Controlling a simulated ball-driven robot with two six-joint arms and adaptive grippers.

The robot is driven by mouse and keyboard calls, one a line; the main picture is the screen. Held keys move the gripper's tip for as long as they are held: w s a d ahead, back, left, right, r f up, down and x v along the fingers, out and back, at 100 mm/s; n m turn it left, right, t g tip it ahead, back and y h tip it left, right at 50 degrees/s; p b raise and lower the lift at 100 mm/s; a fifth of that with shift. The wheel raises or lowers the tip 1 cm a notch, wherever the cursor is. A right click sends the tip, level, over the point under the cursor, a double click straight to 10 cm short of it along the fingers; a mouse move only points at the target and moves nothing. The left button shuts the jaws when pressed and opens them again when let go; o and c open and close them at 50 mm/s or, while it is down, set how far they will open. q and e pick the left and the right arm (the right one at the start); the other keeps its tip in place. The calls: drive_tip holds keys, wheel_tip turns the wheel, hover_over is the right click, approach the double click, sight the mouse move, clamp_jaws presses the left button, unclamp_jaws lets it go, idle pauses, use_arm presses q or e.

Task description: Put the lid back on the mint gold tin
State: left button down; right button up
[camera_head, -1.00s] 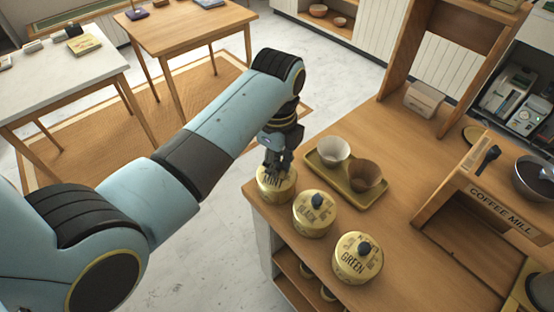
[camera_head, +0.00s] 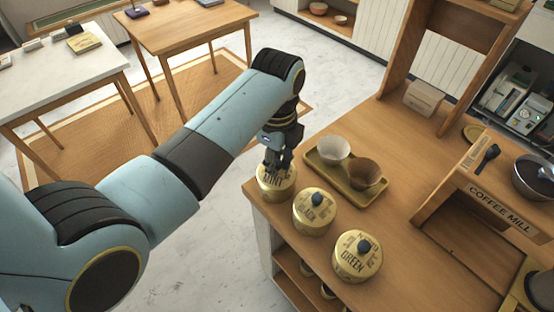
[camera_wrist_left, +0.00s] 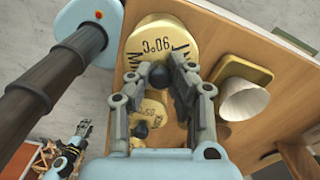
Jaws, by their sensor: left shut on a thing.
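The mint gold tin (camera_head: 277,194) stands at the near left corner of the wooden counter. Its gold lid (camera_wrist_left: 152,40), marked with mint lettering and 90°C, is at the tin's top; I see no clear gap, but cannot tell if it is fully seated. My left gripper (camera_head: 277,163) is above it, pointing down. In the left wrist view its fingers are shut around the lid's dark round knob (camera_wrist_left: 159,76). My right gripper (camera_wrist_left: 70,152) seems to show small at the lower left of that view; its jaw state is unclear.
The black tin (camera_head: 314,213) and green tin (camera_head: 357,258), both lidded, stand in a row beside the mint tin. A tray (camera_head: 347,187) with a white cup (camera_head: 333,150) and a brown cup (camera_head: 365,173) lies close behind. The counter's left edge is near.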

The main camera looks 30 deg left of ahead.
use_arm(q)
drive_tip(key=shift+f, duration=0.1)
idle(0.7)
drive_tip(key=c, duration=0.7)
unclamp_jaws()
drive_tip(key=shift+r, duration=3.5)
drive_tip(key=shift+c, duration=0.2)
clamp_jaws()
drive_tip(key=shift+f, duration=0.15)
